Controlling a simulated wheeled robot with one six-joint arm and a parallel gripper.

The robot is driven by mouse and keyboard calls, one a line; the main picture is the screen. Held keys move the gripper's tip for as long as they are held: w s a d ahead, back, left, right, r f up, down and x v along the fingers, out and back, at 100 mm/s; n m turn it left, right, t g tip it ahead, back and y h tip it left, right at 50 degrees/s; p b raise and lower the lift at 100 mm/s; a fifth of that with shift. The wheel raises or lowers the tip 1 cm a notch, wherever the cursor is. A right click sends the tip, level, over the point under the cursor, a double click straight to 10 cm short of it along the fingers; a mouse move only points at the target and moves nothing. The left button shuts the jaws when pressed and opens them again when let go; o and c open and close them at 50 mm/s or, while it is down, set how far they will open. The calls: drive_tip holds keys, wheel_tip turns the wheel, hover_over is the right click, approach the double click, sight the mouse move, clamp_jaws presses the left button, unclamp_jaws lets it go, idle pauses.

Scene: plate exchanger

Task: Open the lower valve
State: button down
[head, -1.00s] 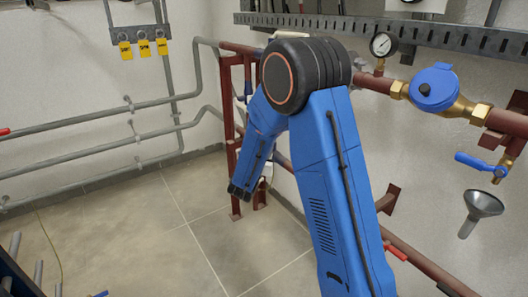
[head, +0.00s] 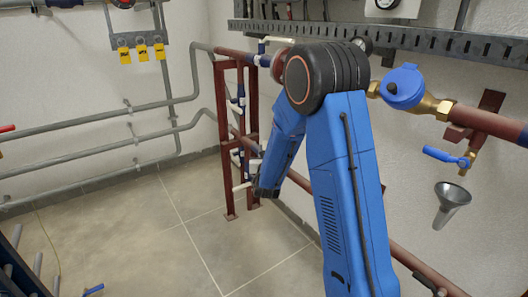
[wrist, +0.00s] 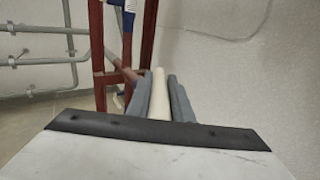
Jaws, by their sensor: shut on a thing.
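In the wrist view, a cream valve handle (wrist: 158,92) lies lengthwise between the two grey fingers of my gripper (wrist: 160,98), which is shut on it. The handle's far end points toward a red pipe, and its valve body cannot be made out. In the head view, the end of my arm (head: 266,190) is low, beside the red pipe frame (head: 222,140), and my fingers cannot be made out there. A pale lever (head: 242,187) shows just left of the arm's end. I cannot tell whether it is the held handle. Other pale levers sit higher on the frame (head: 237,106).
A brass valve with a blue cap (head: 404,87), a blue-handled tap (head: 446,157) and a grey funnel (head: 452,200) are on the right wall. Grey pipes (head: 90,150) line the left wall. The tiled floor (head: 140,240) in the middle is clear.

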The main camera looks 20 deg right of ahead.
drive_tip(key=shift+s+d+r+n+y, duration=0.15)
drive_tip(key=shift+d+n+y, duration=0.25)
drive_tip(key=shift+y, duration=0.2)
drive_tip(key=c, duration=1.6)
unclamp_jaws()
drive_tip(key=v, duration=1.2)
drive_tip(key=shift+d+f, duration=0.1)
drive_tip(key=shift+f, duration=0.25)
